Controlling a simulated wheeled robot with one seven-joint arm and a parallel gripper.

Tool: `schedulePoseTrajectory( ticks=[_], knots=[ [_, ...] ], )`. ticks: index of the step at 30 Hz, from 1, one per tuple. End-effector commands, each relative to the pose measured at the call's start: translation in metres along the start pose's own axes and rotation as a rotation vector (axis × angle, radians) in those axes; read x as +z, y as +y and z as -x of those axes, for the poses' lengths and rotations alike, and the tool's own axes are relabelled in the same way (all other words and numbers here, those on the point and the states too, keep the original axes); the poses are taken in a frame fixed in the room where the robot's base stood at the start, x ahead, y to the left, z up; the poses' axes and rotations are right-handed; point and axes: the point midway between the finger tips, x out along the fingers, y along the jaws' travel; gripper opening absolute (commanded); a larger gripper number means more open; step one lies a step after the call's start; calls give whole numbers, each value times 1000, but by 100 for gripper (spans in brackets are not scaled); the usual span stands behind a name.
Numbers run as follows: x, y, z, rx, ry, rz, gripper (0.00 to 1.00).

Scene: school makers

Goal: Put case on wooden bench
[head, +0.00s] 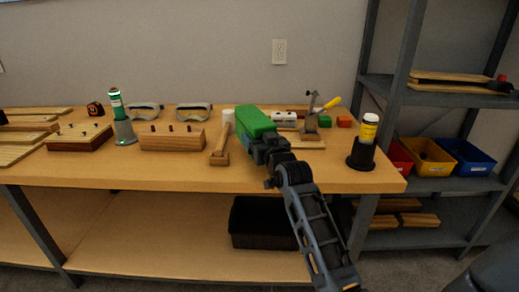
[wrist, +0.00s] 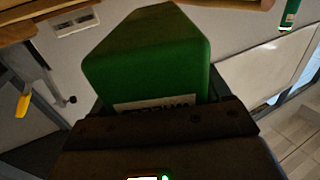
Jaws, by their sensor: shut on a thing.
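The case, a green block (head: 255,121), is held at the end of my arm over the wooden bench (head: 190,172). My gripper (head: 266,143) is shut on its near end. In the wrist view the green case (wrist: 150,55) fills the middle, with a white label partly covered by the dark gripper. The case looks raised off the bench top, but its exact height is hard to tell. My gripper hides its near end and part of the bench behind.
A toggle clamp (head: 311,118) stands to the right, and a yellow-labelled bottle (head: 369,128) sits in a black holder farther right. The bench's front strip is mostly clear.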

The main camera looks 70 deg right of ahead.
Motion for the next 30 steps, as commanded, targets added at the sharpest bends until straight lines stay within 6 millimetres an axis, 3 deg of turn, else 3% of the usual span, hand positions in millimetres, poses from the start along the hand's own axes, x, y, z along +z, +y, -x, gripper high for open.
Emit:
schedulePoseTrajectory(
  ticks=[9,20,21,28,30],
  knots=[
    [36,0,0,0,-1,-1,28],
    [40,0,0,0,3,0,28],
    [42,0,0,0,-1,0,78],
    [41,0,0,0,-1,0,100],
    [41,0,0,0,-1,0,100]
  ],
)
